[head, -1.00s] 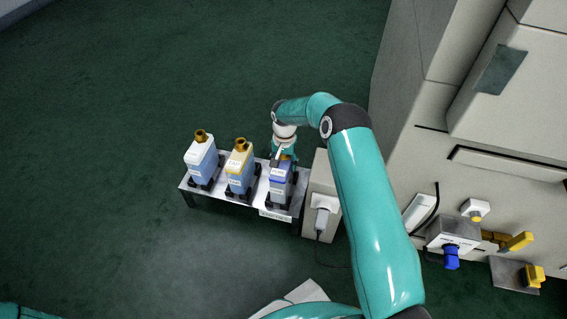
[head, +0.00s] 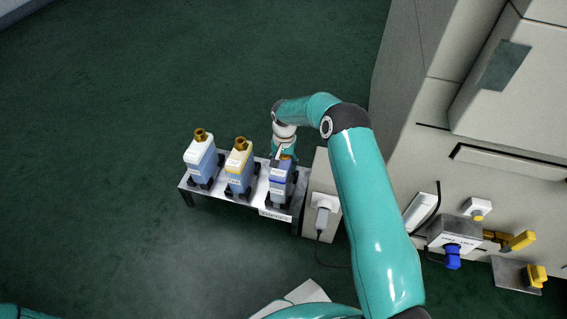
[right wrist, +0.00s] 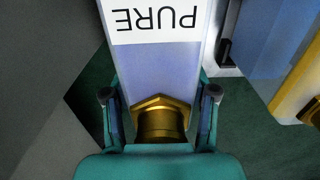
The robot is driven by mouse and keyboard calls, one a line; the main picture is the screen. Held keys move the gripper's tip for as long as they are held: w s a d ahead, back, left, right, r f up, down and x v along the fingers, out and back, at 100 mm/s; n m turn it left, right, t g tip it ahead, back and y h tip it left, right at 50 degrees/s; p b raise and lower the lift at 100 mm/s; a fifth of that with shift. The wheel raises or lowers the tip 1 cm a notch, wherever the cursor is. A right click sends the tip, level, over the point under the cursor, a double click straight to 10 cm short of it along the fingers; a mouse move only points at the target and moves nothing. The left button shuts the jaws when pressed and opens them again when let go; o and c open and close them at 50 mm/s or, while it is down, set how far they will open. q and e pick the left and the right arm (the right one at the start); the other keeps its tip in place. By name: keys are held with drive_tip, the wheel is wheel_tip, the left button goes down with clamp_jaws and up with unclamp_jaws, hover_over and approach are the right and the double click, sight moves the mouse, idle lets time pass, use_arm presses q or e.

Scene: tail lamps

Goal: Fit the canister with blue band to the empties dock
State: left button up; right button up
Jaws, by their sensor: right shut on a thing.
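The canister with blue band (head: 278,183) stands upright at the right end of a low metal bench with an EMPTIES sign (head: 275,214), the empties dock. Black brackets are at its foot; I cannot tell whether it is fully seated. My right gripper (head: 284,155) reaches down onto its top and is shut on it. In the right wrist view, the gripper (right wrist: 160,112) has a finger on each side of the canister (right wrist: 158,65), which shows a PURE label and a brass cap. My left gripper is not in view.
A yellow-banded canister (head: 239,168) and a white-topped canister (head: 201,160) stand to the left on the bench. A pale box with a plug (head: 322,205) is close on the right. A large cabinet (head: 430,110) with a blue-knobbed fitting (head: 452,256) fills the right side. Open green floor lies left.

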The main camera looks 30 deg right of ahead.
drive_tip(key=o, duration=1.4)
wheel_tip(320, 180, up, 12)
drive_tip(key=shift+f, duration=0.1)
